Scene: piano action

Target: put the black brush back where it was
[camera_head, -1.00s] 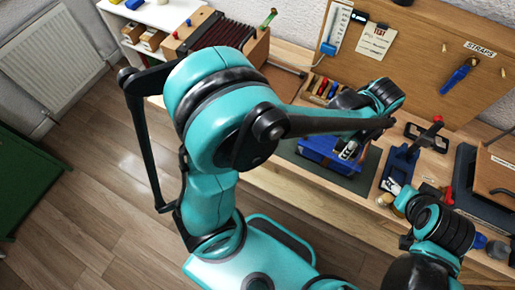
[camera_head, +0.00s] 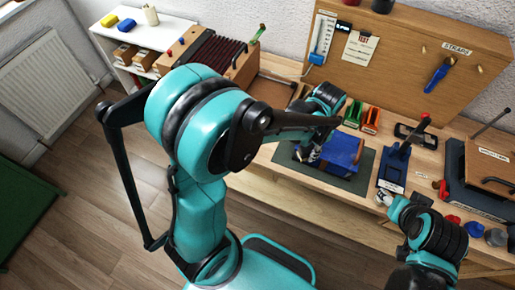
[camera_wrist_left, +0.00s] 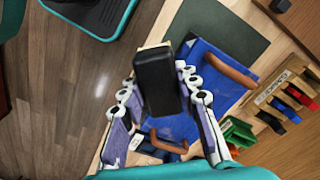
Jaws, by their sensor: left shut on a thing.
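My left gripper (camera_wrist_left: 158,112) is shut on the black brush (camera_wrist_left: 155,78), a black block with a pale edge at its far end in the left wrist view. The brush hangs over the blue case (camera_wrist_left: 208,75) with brown handles, beside its edge. In the head view my left gripper (camera_head: 312,155) is at the left end of the blue case (camera_head: 345,150), which lies on a dark green mat (camera_head: 352,184); the brush is hard to make out there. My right gripper (camera_head: 385,199) is at the front of the bench, by a blue stand; its fingers are too small to judge.
Green and orange holders (camera_head: 370,119) stand behind the case. Small red and blue pots line the right front edge.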

